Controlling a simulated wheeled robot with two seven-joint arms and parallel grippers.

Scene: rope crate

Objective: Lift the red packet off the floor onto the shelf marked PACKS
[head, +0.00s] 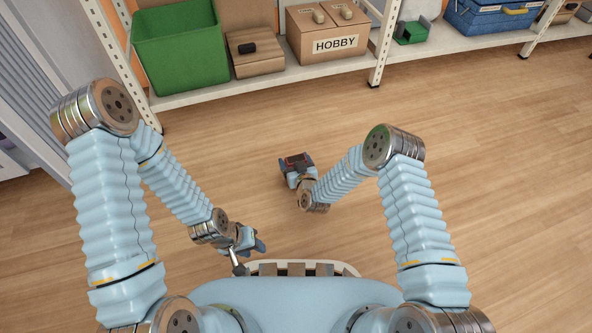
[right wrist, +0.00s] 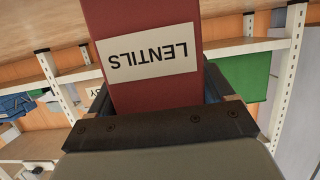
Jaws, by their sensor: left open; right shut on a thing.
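The red packet (right wrist: 150,95) fills the middle of the right wrist view, with a white LENTILS label that reads upside down. My right gripper (head: 293,168) is shut on it. In the head view only a small dark red part of the packet (head: 298,160) shows at the gripper's tip, above the wooden floor; its height is hard to judge. My left gripper (head: 255,244) is open and empty, low and close to my body. No shelf marked PACKS can be read in either view.
A white shelf unit (head: 290,82) runs along the back. Its low shelf bears a green bin (head: 180,50), a brown box (head: 256,55), a box marked HOBBY (head: 335,42) and a blue case (head: 490,17). The wooden floor (head: 500,150) at the right is clear.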

